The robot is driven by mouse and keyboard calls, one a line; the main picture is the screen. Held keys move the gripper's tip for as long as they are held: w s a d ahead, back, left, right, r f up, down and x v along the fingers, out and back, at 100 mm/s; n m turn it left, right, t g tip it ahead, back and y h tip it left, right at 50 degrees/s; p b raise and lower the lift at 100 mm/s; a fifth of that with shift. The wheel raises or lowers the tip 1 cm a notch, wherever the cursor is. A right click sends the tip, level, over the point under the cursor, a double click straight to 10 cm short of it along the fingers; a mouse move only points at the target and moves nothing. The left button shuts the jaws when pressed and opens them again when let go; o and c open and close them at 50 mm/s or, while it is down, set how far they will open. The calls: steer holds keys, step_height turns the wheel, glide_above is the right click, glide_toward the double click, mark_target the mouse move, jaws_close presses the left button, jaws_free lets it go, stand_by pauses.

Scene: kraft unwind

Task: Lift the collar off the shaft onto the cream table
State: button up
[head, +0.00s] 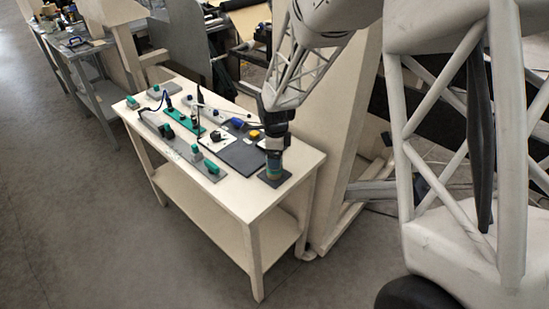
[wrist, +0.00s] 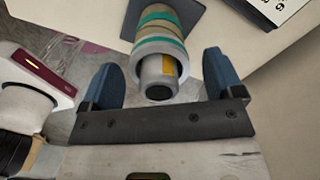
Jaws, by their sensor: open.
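The shaft (wrist: 159,80) shows in the wrist view as a grey stub with a dark end and a yellow mark. Around it sits the collar (wrist: 160,32), a round piece with teal and tan bands and a pale grey rim; where one part ends is hard to tell. They stand on a dark square plate (head: 276,178) on the cream table (head: 244,200). My gripper (wrist: 162,65) is open, its blue fingers apart on either side of the shaft end and collar rim, with gaps visible. In the head view my gripper (head: 274,150) is directly above the stand and partly hides it.
A dark panel (head: 244,156) lies beside the stand. Several green-and-grey fixtures (head: 208,170) and tools lie farther left on the table. The stand is close to the table's right-hand end. A bare cream strip runs along the front edge.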

stand_by(0.3)
steer(key=c, duration=1)
steer(key=shift+r, duration=0.1)
steer(key=shift+r, duration=4.9)
